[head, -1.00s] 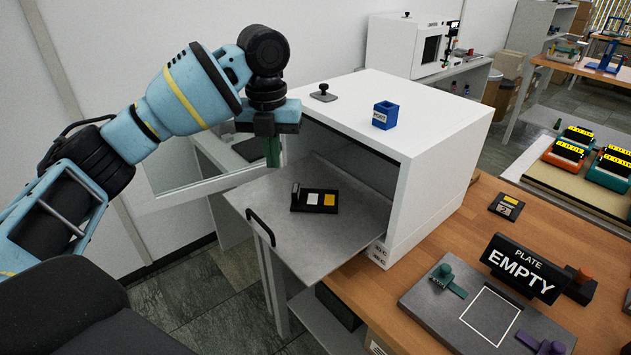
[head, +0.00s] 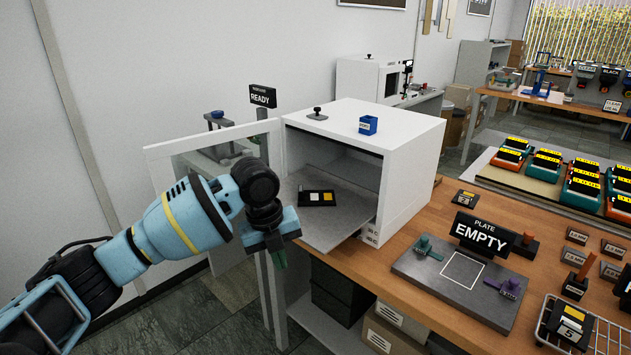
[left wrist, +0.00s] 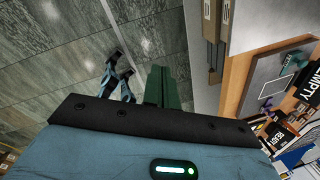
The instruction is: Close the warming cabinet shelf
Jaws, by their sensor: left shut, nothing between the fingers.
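The white warming cabinet (head: 413,180) stands on the wooden bench with its front open. Its grey shelf (head: 345,222) sticks partly out of the front. A black plate (head: 317,198) with white and yellow squares lies on the shelf. My left gripper (head: 279,259) is shut and empty at the shelf's front side, its green fingers pointing down. The gripper and wrist cover part of the shelf's front, and its handle is hidden; I cannot tell whether they touch. The green fingers also show in the left wrist view (left wrist: 162,88). My right gripper is not in view.
The cabinet's white-framed glass door (head: 160,165) is swung open to the left. A READY sign (head: 262,97) stands behind it. An EMPTY plate sign (head: 481,234) and a grey fixture board (head: 415,267) sit right of the cabinet. Floor at lower left is clear.

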